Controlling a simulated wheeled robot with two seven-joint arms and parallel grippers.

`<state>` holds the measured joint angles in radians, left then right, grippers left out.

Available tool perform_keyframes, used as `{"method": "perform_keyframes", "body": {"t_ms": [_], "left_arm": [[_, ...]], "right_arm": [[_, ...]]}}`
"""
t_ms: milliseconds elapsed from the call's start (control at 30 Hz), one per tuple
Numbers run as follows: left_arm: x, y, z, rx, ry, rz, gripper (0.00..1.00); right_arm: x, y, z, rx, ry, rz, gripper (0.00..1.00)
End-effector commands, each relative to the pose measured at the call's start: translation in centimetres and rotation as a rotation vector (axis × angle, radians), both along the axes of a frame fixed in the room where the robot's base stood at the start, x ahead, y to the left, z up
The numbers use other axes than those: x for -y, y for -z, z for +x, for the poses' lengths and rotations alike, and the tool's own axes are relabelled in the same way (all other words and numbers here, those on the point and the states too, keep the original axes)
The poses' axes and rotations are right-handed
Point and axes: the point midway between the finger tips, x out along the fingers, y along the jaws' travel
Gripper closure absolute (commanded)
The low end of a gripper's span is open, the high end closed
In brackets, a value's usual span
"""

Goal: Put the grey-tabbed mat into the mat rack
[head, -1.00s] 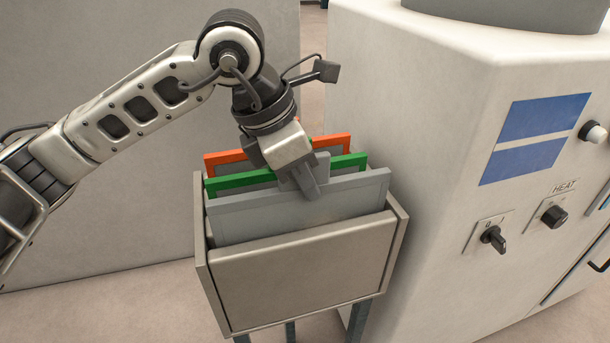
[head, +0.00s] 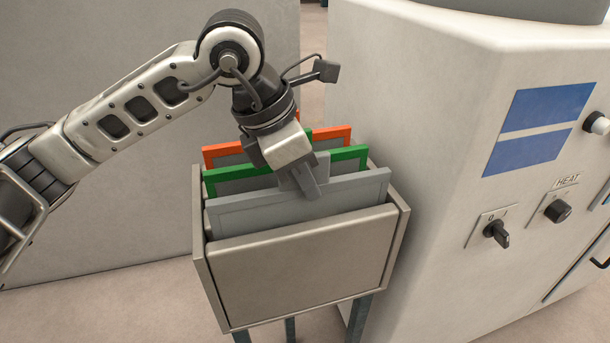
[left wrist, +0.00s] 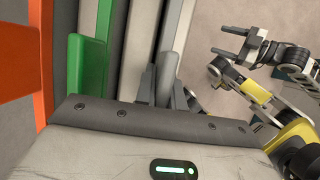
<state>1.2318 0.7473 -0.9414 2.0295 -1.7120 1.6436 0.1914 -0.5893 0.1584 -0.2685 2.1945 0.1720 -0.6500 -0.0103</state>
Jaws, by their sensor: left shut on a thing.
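The grey-tabbed mat (head: 240,215) stands upright in the front of the mat rack (head: 300,268), its lower part hidden behind the rack's front panel. My left gripper (head: 308,184) is at the middle of its top edge, shut on the grey tab. In the left wrist view the fingers (left wrist: 165,85) meet at the grey mat. A green mat (head: 222,180) and an orange mat (head: 224,154) stand behind it in the same rack. My right gripper (left wrist: 228,42) shows in the left wrist view, open and empty, away from the rack.
A large pale machine (head: 430,180) with blue panels and a HEAT knob (head: 557,210) stands close to the rack's right side. A plain pale wall panel (head: 110,215) is behind and left. Bare floor (head: 130,310) shows left of the rack.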

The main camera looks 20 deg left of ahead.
Motion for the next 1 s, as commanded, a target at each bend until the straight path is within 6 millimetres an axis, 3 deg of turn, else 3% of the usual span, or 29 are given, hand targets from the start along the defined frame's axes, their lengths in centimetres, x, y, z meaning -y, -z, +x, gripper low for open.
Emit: {"method": "perform_keyframes", "body": {"t_ms": [33, 100, 367, 533, 1000], "left_arm": [[0.0, 0.0, 0.0, 0.001, 0.0, -0.001, 0.84], [0.0, 0.0, 0.0, 0.001, 0.0, -0.001, 0.64], [0.0, 0.0, 0.0, -0.001, 0.0, 0.001, 0.64], [-0.4, -1.1, -0.2, 0.002, -0.002, 0.0, 0.64], [-3.7, -11.0, -2.4, 0.004, -0.001, -0.001, 0.64]], "right_arm": [[0.0, 0.0, 0.0, 0.0, 0.0, 0.0, 0.35], [0.0, 0.0, 0.0, 0.0, 0.001, -0.001, 0.35], [0.1, 0.1, -0.1, -0.002, 0.003, -0.002, 0.35], [0.3, 0.0, -0.2, -0.005, 0.005, -0.005, 0.35], [0.9, -3.4, -0.3, 0.053, 0.031, -0.004, 0.35]]}}
